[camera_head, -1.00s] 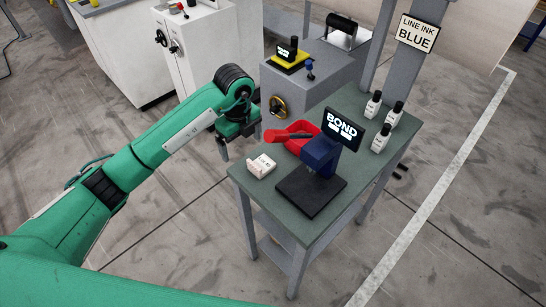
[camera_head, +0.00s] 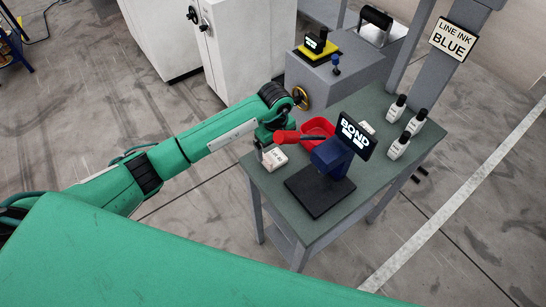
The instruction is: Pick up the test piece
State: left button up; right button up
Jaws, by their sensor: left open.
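A small white block with dark print (camera_head: 274,158), which looks like the test piece, lies on the left end of the green-topped table (camera_head: 268,183). Its print is too small to read surely. My left gripper (camera_head: 269,145) is open, reaching in from the left, with its fingers pointing down just above and behind the block. I cannot tell whether a finger touches the block. My right gripper is not in view.
A dark blue press (camera_head: 330,157) with a BOND screen (camera_head: 353,137) and red-ended lever (camera_head: 286,137) stands close right of the block. A red tray (camera_head: 318,127) is behind. Several white bottles (camera_head: 398,146) stand at the right.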

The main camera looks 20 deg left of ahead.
aim_at(274, 157)
pick_arm(q)
notch_tip(274, 157, down, 4)
jog(key=p, duration=0.2)
jog(key=shift+s+a+r+p, duration=0.1)
jog(key=shift+a+r+p, duration=0.05)
jog(key=shift+p, duration=0.2)
jog(key=shift+f, duration=0.55)
jog(key=c, duration=1.1)
jog(key=shift+r, duration=0.1)
jog(key=shift+r, duration=0.45)
notch_tip(274, 157, up, 19)
jog(key=b, duration=0.6)
